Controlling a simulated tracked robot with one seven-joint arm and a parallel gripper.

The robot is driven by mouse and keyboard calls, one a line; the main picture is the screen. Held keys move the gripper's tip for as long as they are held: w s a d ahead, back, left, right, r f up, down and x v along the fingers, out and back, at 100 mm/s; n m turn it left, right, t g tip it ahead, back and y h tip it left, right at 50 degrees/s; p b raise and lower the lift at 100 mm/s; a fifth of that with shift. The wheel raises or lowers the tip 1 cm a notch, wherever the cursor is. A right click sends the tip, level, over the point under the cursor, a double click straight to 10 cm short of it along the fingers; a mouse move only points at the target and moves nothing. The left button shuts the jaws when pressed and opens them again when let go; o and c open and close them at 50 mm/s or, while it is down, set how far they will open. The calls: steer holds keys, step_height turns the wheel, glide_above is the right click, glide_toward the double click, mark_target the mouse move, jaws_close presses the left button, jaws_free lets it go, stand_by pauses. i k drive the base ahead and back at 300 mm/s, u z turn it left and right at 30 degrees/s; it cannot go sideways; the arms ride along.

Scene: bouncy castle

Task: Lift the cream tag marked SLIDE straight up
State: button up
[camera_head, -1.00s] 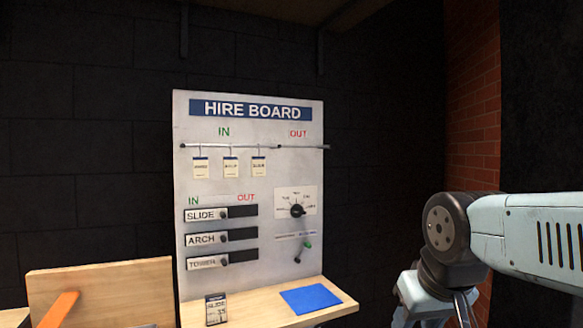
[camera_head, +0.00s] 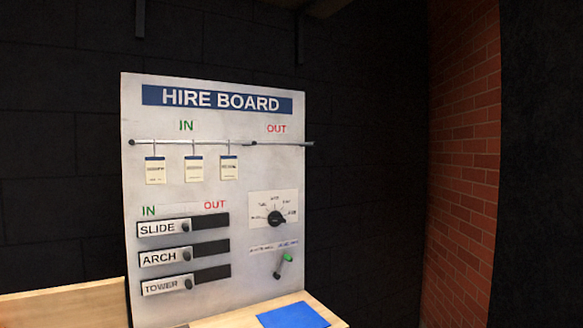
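Three cream tags with dark blue tops hang in a row from a thin metal rail (camera_head: 205,141) under the green word IN. They are a left tag (camera_head: 155,172), a middle tag (camera_head: 194,169) and a right tag (camera_head: 229,169). Their print is too small for me to tell which one is marked SLIDE. Each hangs on a thin hook, apart from its neighbours. My gripper and arm are out of the picture.
The white hire board (camera_head: 215,192) carries sliders labelled SLIDE (camera_head: 158,229), ARCH (camera_head: 158,259) and TOWER (camera_head: 160,287), a dial (camera_head: 276,218) and a green-tipped lever (camera_head: 284,265). A blue mat (camera_head: 293,316) lies on the wooden shelf below. A brick wall (camera_head: 460,170) stands right.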

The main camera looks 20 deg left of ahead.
mark_target(228, 163)
steer(key=u, duration=0.25)
steer(key=i, duration=0.15)
steer(key=z, duration=1.9)
steer(key=k, duration=2.1)
steer(key=u, duration=1.9)
steer(key=i, duration=0.7)
steer(key=z, duration=0.1)
